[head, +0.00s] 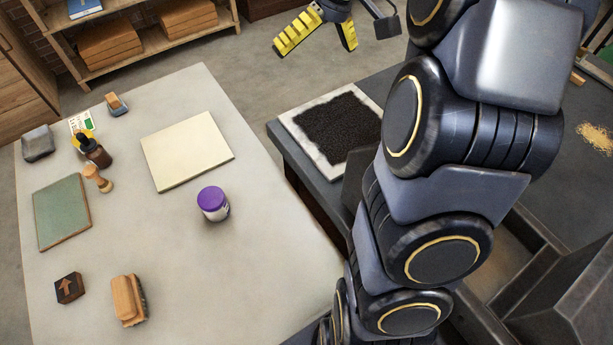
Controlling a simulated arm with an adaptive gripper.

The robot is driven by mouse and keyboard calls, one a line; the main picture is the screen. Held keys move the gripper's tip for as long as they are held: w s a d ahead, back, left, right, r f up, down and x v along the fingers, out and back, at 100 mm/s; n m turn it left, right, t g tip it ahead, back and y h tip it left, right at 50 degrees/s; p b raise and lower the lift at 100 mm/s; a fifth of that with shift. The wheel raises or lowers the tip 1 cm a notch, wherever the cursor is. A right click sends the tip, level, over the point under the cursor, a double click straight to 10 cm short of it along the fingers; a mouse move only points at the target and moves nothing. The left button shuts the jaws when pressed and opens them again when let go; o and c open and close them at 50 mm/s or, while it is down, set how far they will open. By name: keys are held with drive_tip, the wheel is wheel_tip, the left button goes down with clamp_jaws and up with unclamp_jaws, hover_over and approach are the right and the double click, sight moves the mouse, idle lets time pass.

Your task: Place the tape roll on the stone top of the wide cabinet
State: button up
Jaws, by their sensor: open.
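A broad pale stone-like top (240,290) fills the left; I take it for the stone top of the wide cabinet. I cannot make out a tape roll for sure. A small yellow thing (79,140) on the pale top is partly hidden behind a dark dropper bottle (96,152), and I cannot tell what it is. My gripper (314,46) is at the top, with its yellow ribbed fingers spread wide and nothing visible between them. It is beyond the pale top's far right edge. My arm hides much of the right side.
The pale top holds a cream board (187,151), purple-lidded jar (213,204), green board (62,212), wooden brush (128,300), dark arrow block (69,288) and grey block (38,143). A black-inked slab (291,119) lies on the dark bench. The pale top's front middle is clear.

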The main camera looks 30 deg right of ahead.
drive_tip(key=s+a+g+h, duration=0.1)
drive_tip(key=s+a+g, duration=0.1)
drive_tip(key=s+a, duration=1)
drive_tip(key=s+a+f+h, duration=0.1)
drive_tip(key=s+a+f, duration=0.1)
drive_tip(key=s, duration=0.3)
drive_tip(key=s+a+f+g+h, duration=0.1)
drive_tip(key=s+a+f, duration=0.1)
drive_tip(key=s, duration=0.4)
drive_tip(key=shift+s+a+f, duration=0.25)
drive_tip(key=shift+s+a, duration=0.05)
drive_tip(key=shift+a, duration=0.2)
